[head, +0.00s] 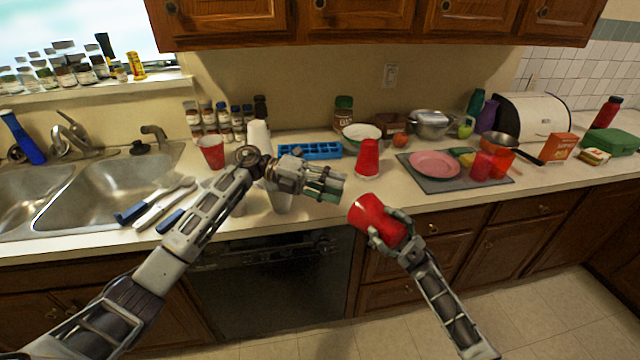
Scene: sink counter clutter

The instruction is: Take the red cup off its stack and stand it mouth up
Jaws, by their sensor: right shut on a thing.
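My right gripper (386,232) is shut on a red cup (371,213) and holds it in the air in front of the counter edge. This cup is tilted well over, one end toward the upper left; I cannot tell clearly which end is the mouth. My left gripper (336,186) hovers over the counter's front edge, just left of the held cup and apart from it. Its fingers are too small to tell open from shut. Another red cup (368,155) stands on the counter behind, narrow end up. A third red cup (211,151) stands mouth up at the left.
A blue tray (322,151) lies behind my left gripper. A pink plate (434,164) and translucent red cups (481,167) sit on a grey mat (440,186) at right. Pale cups partly hide behind my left arm. The sink (90,192) is at left.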

